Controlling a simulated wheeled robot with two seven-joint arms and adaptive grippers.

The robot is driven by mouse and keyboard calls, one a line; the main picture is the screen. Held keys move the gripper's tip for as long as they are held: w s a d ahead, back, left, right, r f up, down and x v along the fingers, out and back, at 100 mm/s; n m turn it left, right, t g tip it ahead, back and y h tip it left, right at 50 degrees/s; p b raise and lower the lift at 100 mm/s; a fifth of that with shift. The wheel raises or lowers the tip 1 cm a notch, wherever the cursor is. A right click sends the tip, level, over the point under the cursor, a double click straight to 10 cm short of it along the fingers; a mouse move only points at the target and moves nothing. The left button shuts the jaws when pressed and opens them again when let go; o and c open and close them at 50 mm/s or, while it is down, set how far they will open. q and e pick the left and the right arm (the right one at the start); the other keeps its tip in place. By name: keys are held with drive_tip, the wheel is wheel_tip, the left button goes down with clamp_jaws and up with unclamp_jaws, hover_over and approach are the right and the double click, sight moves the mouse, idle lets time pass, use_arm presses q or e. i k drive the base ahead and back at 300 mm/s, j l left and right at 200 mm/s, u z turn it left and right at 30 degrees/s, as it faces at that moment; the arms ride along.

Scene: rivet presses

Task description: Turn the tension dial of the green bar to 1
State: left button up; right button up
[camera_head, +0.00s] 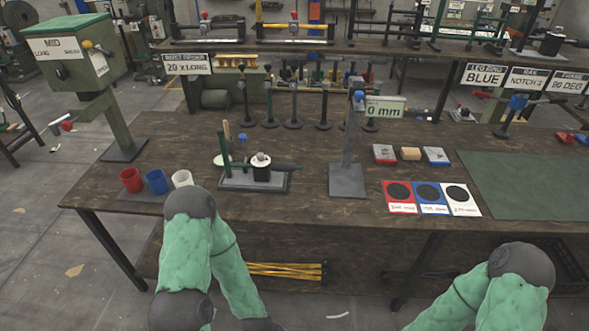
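I cannot make out a tension dial or its numbers on any green bar. Green bar-like frames (440,25) stand on the raised back shelf at the upper right. A small fixture (253,180) on the bench has an upright green bar (224,148), a blue knob (243,137) and a black block with a round grey top (260,160). My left arm comes up from the bottom, in front of the bench's front edge, and my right arm shows at the bottom right. Neither gripper can be seen.
Red (131,180), blue (156,181) and white cups stand at the bench's left, near a green box machine (72,58). A grey stand (347,180) holds a "0 mm" sign. Colored cards (430,209) and a green mat (530,185) lie at right. The front middle is clear.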

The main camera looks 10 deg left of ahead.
sight(260, 156)
drive_tip(key=u, duration=0.8)
